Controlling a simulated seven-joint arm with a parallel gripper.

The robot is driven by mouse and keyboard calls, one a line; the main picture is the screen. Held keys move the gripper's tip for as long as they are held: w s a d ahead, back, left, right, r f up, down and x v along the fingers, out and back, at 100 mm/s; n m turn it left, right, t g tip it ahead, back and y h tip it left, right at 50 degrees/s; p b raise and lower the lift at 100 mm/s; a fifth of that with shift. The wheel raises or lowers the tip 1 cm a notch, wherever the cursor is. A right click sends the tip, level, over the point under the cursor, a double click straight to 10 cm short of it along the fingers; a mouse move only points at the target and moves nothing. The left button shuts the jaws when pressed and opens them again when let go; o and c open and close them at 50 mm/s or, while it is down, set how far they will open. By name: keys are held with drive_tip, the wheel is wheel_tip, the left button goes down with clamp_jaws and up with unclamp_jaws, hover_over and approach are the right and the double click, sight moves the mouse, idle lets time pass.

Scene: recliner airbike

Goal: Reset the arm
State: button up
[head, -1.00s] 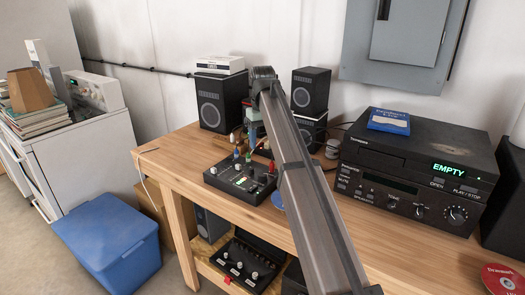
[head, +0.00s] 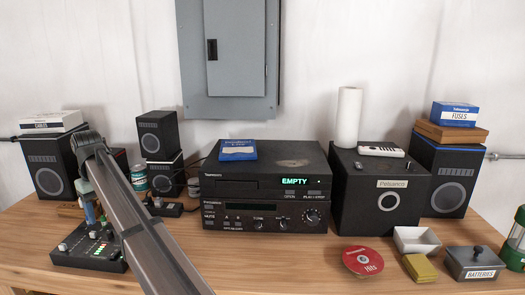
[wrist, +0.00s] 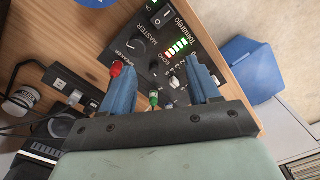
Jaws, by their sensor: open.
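My gripper (wrist: 161,66) is open, its two blue fingers spread over the small black mixer (wrist: 165,45) in the wrist view. Nothing is held firmly between the fingertips. A red plug (wrist: 116,68) is by the left finger and a green plug (wrist: 154,97) shows between the fingers. In the head view, my arm reaches to the left side of the table, and the gripper (head: 89,212) points down at the mixer (head: 88,262). The arm hides part of the mixer's surroundings.
The wooden table (head: 290,265) holds a black player (head: 262,190) reading EMPTY, speakers (head: 158,135), a black box (head: 380,195) with a remote (head: 381,151), a red disc (head: 362,261), a white tray (head: 417,240) and a batteries box (head: 475,262). The front middle is clear.

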drive_tip(key=s+a+f+g, duration=0.1)
drive_tip(key=s+a+f, duration=0.1)
drive_tip(key=s+f, duration=1.35)
drive_tip(key=s+d+f, duration=0.4)
drive_tip(key=s+f, duration=0.2)
drive_tip(key=f, duration=0.4)
drive_tip(key=d+f+m+g+h, duration=0.1)
drive_tip(key=d+f+m+h, duration=0.1)
drive_tip(key=d+f, duration=0.95)
drive_tip(key=d+f+m+g+h, duration=0.15)
drive_tip(key=d+f, duration=0.45)
drive_tip(key=d, duration=1.1)
drive_tip(key=d+f+m+g+h, duration=0.1)
drive_tip(key=d+f+m+h, duration=0.15)
drive_tip(key=d+f, duration=0.85)
drive_tip(key=s+d+f+m+y, duration=0.2)
drive_tip(key=s+d+f, duration=0.2)
drive_tip(key=d, duration=0.4)
drive_tip(key=s+d+f+m+g+y, duration=0.1)
drive_tip(key=s+d+f+m+y, duration=0.1)
drive_tip(key=s+d+f, duration=0.3)
drive_tip(key=s+d+f+m+g+y, duration=0.1)
drive_tip(key=s+d+f, duration=0.3)
drive_tip(key=d, duration=0.8)
drive_tip(key=s, duration=0.2)
drive_tip(key=shift+s+d+f+m+y, duration=0.2)
drive_tip(key=shift+s+d+m+y, duration=0.1)
drive_tip(key=shift+m+y, duration=0.1)
drive_tip(key=shift+w, duration=0.1)
